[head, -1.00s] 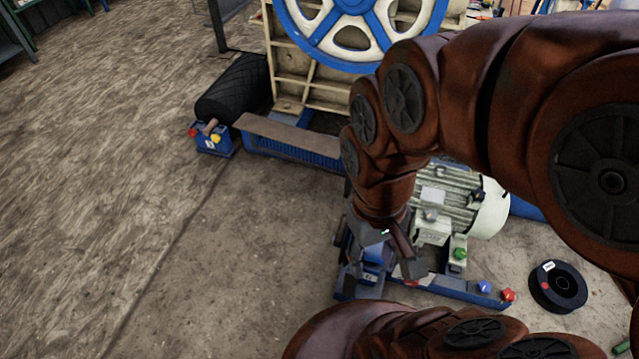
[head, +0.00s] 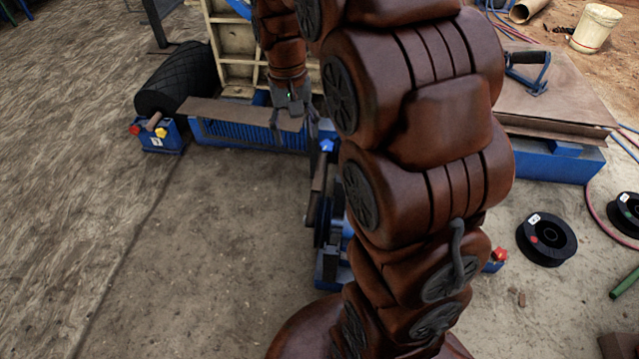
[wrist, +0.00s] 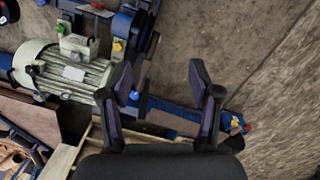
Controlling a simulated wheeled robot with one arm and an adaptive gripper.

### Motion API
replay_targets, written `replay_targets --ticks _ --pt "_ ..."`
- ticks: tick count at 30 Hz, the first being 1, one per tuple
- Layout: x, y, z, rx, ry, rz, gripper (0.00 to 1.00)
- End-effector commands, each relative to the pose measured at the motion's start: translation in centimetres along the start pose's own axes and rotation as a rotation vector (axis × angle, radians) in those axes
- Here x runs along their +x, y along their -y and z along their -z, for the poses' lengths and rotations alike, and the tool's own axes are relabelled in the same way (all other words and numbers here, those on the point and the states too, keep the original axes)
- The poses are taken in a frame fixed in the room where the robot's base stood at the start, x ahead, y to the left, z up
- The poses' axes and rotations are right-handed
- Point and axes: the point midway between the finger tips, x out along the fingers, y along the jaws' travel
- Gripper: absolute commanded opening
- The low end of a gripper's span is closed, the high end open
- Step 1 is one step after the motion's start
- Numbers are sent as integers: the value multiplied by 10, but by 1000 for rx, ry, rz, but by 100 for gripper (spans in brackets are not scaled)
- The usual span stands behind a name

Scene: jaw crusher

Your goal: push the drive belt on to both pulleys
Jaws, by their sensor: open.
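My gripper (wrist: 161,80) is open and empty in the wrist view, its two dark fingers well apart. In the head view my gripper (head: 296,122) hangs near the front of the crusher, beside its blue base. The ribbed motor (wrist: 62,72) is left of my fingers in the wrist view; my arm hides it in the head view. A dark round part, apparently the motor pulley (head: 323,218), is partly visible below my gripper. Only a small blue piece of the crusher's large wheel (head: 240,7) shows at the top. I cannot make out the drive belt clearly.
A brown strip (head: 237,113) lies on the crusher's blue base. A blue box (head: 162,138) with red and yellow knobs and a black roll (head: 178,80) are at left. A black spool (head: 547,240) lies on the floor at right. The left floor is clear.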

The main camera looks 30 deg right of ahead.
Motion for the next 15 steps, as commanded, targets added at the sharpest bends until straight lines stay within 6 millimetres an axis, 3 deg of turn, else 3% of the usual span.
replay_targets --ticks 1,8,15 --pt "25 -2 19 18 0 0 62" --pt "85 -15 92 97 -15 3 62" --pt "158 -33 164 175 -32 10 62"
